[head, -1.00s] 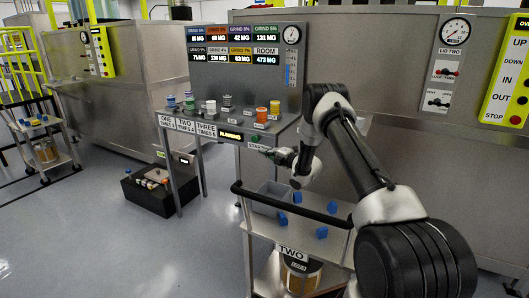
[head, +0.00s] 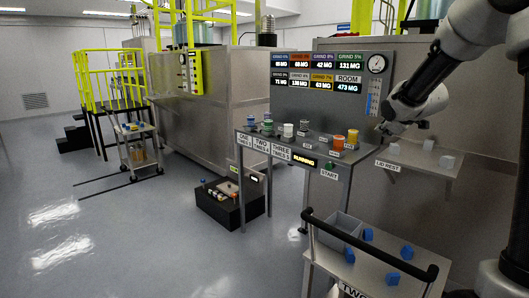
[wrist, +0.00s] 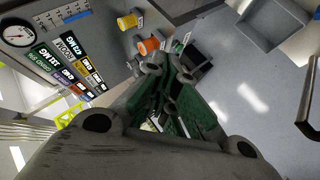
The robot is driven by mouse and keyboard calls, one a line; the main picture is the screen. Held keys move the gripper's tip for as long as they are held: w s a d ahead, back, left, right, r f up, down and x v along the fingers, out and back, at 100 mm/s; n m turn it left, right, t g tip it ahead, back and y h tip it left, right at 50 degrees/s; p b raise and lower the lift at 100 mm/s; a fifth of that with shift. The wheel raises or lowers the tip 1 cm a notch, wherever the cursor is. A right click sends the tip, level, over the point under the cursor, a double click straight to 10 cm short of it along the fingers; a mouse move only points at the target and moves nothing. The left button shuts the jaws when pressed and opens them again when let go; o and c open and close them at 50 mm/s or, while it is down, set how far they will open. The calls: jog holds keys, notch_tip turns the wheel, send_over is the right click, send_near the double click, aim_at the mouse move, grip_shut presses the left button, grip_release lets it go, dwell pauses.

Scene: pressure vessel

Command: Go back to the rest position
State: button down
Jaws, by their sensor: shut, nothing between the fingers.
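My gripper (head: 384,129) is in the upper right of the head view, held in the air by my arm, close to the right end of the control console. In the wrist view my gripper (wrist: 168,72) shows its dark green-grey fingers brought together, with nothing between them. The console table (head: 258,147) carries several spools and cups, and its START label (head: 329,174) is below and left of my gripper.
A cart (head: 385,287) with a dark handrail (head: 365,243), a grey bin (head: 342,228) and several blue blocks stands in front. A lid rest shelf (head: 405,158) with pale blocks is at the right. A black box (head: 228,204) sits on the floor. Open floor (head: 110,235) lies left.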

jog(key=s+a+f+m+g, duration=0.1)
jog(key=s+m, duration=0.4)
jog(key=s, duration=1.6)
jog(key=s+a+f+m+g, duration=0.1)
jog(key=s+a+m+g, duration=0.2)
jog(key=s, duration=1.8)
jog(key=m+g, duration=0.2)
jog(key=g, duration=0.1)
jog(key=shift+y, duration=0.3)
